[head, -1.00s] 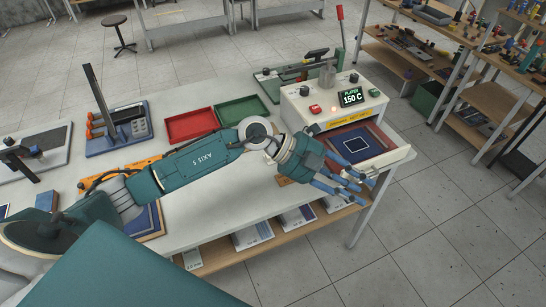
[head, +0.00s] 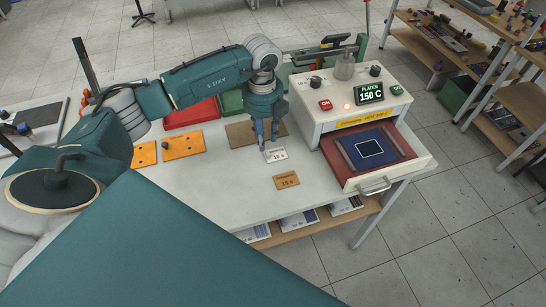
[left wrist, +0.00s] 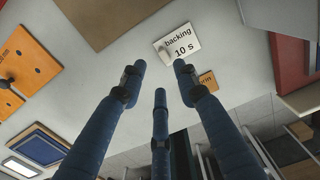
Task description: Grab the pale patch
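I cannot pick out the pale patch for certain. In the left wrist view a small pale rectangle (left wrist: 20,168) shows at the lower left corner, beside a blue pad (left wrist: 40,147); I cannot tell what it is. My left gripper (head: 266,138) points down over the bench, just behind a white card marked "backing 10 s" (head: 276,155). In the left wrist view its three blue fingers (left wrist: 159,72) are apart with nothing between them, and the same card (left wrist: 177,43) lies beyond the tips. My right gripper is not in view.
An orange card (head: 286,180) lies in front. A brown board (head: 242,133) and red (head: 190,113) and green (head: 231,102) trays lie behind. The heated press (head: 340,112) stands right, its drawer (head: 421,163) open with a blue mat inside. The bench front (head: 220,195) is clear.

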